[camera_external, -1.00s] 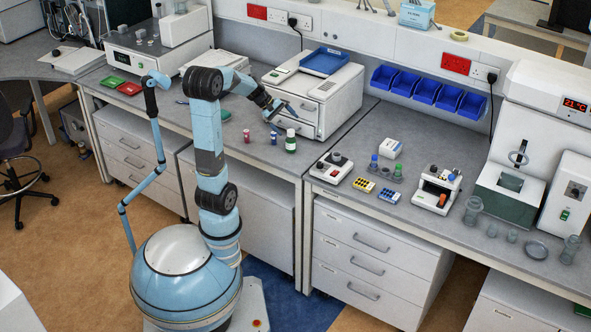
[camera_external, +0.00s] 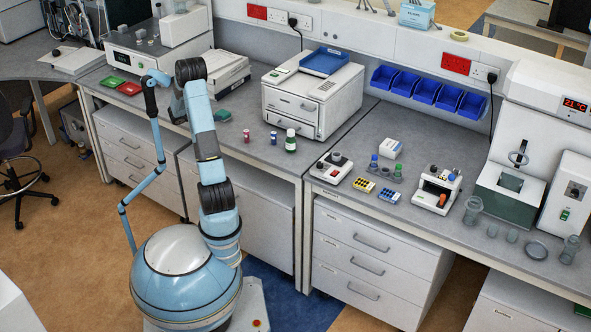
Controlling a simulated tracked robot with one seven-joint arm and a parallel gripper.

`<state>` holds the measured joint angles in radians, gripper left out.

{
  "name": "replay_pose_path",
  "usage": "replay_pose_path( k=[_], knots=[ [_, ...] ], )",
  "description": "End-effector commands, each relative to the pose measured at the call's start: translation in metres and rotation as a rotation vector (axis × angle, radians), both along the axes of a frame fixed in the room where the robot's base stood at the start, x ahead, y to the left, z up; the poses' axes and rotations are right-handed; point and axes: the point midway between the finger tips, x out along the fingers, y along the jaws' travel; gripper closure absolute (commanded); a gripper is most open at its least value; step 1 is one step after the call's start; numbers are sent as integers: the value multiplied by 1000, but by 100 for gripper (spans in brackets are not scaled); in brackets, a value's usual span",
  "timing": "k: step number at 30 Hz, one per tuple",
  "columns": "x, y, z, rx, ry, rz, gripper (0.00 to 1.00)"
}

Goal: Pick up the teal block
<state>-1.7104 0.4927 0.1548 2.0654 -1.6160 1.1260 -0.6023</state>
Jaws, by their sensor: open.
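The teal block (camera_external: 222,115) lies low and flat on the left bench, just right of my upper arm in the picture. Nothing is seen touching the block.
A small red vial (camera_external: 246,135), a blue vial (camera_external: 273,138) and a green bottle (camera_external: 291,141) stand to the right of the block. A white instrument (camera_external: 290,105) stands behind them. Red (camera_external: 130,89) and green (camera_external: 114,83) trays lie to the left.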

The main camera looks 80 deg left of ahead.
Motion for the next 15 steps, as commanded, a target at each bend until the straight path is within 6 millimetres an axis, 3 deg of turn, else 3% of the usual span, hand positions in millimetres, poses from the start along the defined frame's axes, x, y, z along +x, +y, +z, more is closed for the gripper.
replay_pose_path(
  k=[1,3,6,15],
  knots=[
    [-16,5,-7,-13,-16,40,0],
    [-30,9,-11,-21,-31,76,0],
    [-38,13,-15,-26,-42,102,0],
    [-7,38,-32,-27,-44,102,0]
  ],
)
